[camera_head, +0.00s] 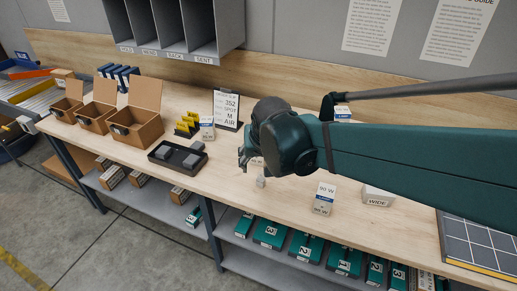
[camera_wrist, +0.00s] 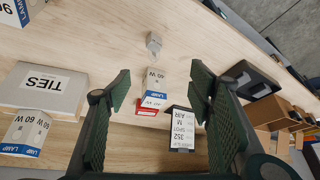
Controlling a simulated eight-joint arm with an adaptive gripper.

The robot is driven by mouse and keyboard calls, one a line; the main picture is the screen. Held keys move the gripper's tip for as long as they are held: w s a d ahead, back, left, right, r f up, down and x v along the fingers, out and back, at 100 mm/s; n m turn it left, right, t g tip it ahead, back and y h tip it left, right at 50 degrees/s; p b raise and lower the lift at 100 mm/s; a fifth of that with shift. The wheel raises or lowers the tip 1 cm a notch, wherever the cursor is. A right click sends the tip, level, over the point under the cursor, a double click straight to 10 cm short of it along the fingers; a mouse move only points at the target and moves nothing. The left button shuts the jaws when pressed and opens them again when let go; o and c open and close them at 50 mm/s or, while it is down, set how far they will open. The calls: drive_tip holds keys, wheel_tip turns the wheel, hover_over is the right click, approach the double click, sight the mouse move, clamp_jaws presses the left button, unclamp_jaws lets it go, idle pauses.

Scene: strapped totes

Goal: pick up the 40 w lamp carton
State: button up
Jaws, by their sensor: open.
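My gripper (camera_head: 247,160) is open above the bench; in the wrist view its fingers (camera_wrist: 160,78) stand apart on either side of a white carton with a blue LAMP band (camera_wrist: 156,75). The fingers do not appear to touch it. Its wattage print is small and I cannot read it surely; a part of it shows under my gripper in the head view (camera_head: 257,161). A red-banded carton (camera_wrist: 149,108) is just behind it. I cannot read 40 W on any carton. Another lamp carton (camera_head: 325,198), seemingly 90 W, stands to the right.
A small grey piece (camera_wrist: 153,43) lies near the carton. A sign (camera_head: 227,110), another white carton (camera_head: 207,127), a black tray (camera_head: 178,157) and open brown boxes (camera_head: 135,125) are left. A TIES box (camera_wrist: 40,88) and a WIDE box (camera_head: 377,196) also stand on the bench.

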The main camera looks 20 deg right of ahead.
drive_tip(key=w+d+f+m+g+p, duration=0.1)
drive_tip(key=w+d+f+m+p, duration=0.1)
drive_tip(key=w+p, duration=0.2)
drive_tip(key=w+d+f+m+h+p, duration=0.1)
drive_tip(key=w+p, duration=0.4)
drive_tip(key=w, duration=0.5)
drive_tip(key=shift+w+d+f+m+g+h, duration=0.3)
drive_tip(key=shift+w+d+f+m+g, duration=0.1)
drive_tip(key=shift+d+f+m, duration=0.3)
drive_tip(key=shift+d, duration=0.1)
drive_tip(key=shift+x, duration=1.3)
drive_tip(key=shift+f, duration=0.1)
drive_tip(key=shift+x, duration=2.5)
drive_tip(key=shift+w, duration=0.1)
drive_tip(key=shift+c, duration=0.6)
drive_tip(key=c, duration=0.9)
